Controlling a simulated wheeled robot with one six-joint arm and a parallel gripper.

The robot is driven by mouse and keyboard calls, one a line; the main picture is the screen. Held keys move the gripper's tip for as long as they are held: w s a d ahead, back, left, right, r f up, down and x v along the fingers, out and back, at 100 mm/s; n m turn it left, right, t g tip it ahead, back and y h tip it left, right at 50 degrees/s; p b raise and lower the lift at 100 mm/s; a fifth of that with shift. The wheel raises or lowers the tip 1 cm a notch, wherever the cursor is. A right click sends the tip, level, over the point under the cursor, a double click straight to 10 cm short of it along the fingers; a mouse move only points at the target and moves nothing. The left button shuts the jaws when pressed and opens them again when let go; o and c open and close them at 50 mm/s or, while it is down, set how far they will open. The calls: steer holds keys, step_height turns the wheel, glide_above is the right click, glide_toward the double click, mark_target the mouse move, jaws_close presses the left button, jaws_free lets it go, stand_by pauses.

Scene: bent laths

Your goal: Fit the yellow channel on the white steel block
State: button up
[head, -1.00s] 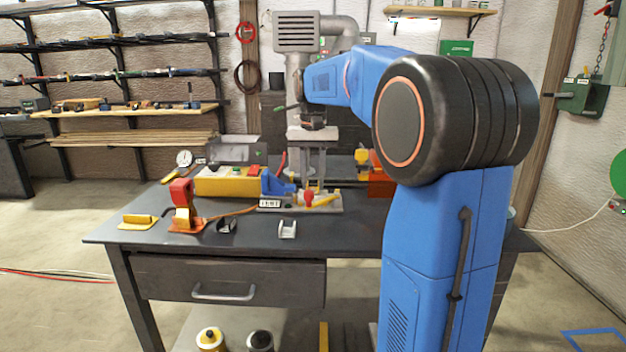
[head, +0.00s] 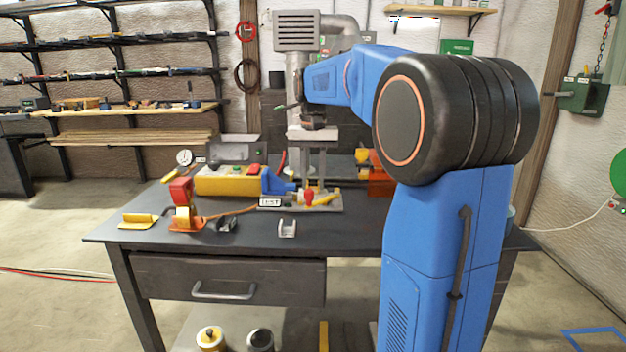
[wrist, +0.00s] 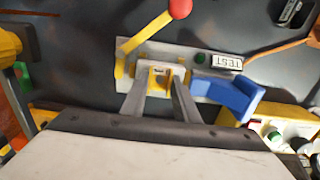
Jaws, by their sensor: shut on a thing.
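My gripper (wrist: 161,92) points down over the fixture plate and is shut on the yellow channel (wrist: 158,82), a small piece between the fingertips. In the head view the gripper (head: 314,182) stands over the same plate, and the channel is too small to make out clearly. The white steel block (wrist: 148,63) shows pale around and just beyond the channel in the wrist view. The channel appears at or right above the block; I cannot tell whether it is seated. The palm hides the near side.
A yellow unit (head: 225,183), an orange clamp (head: 186,222) and a white bracket (head: 287,229) also stand on the bench. The right front bench is clear.

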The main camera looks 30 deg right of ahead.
stand_by(0.4)
steer(key=o, duration=1.1)
step_height(320, 180, up, 17)
steer(key=shift+r, duration=0.15)
